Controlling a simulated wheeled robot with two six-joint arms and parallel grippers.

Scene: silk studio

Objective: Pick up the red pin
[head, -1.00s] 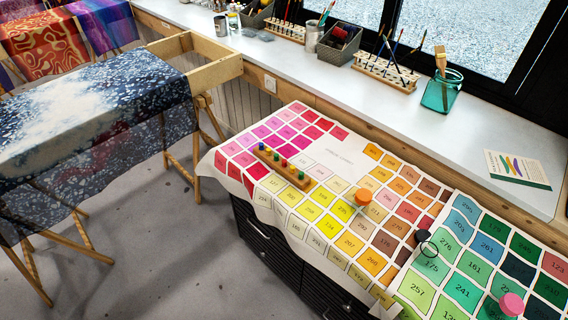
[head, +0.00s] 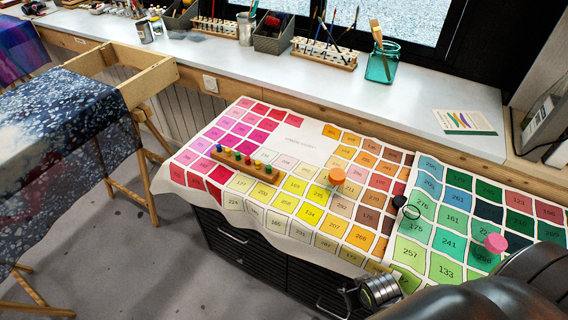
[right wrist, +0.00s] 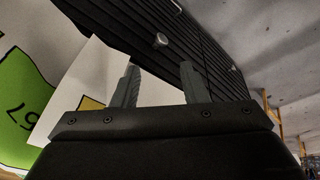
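A wooden pin block (head: 225,160) lies on the colour chart in the head view and carries a row of small coloured pins. The red pin (head: 248,160) appears to stand upright in it, between other coloured pins; it is very small here. My right arm (head: 490,300) comes in at the lower right of the head view, well away from the block. In the right wrist view my right gripper (right wrist: 160,85) has its two fingers apart with nothing between them. The block is not in that view. My left gripper is not in view.
An orange knob-topped object (head: 337,176), a black one (head: 399,201) and a pink one (head: 495,243) stand on the charts right of the block. A black drawer cabinet (head: 262,258) is below. The sill behind holds brushes and a teal jar (head: 381,64).

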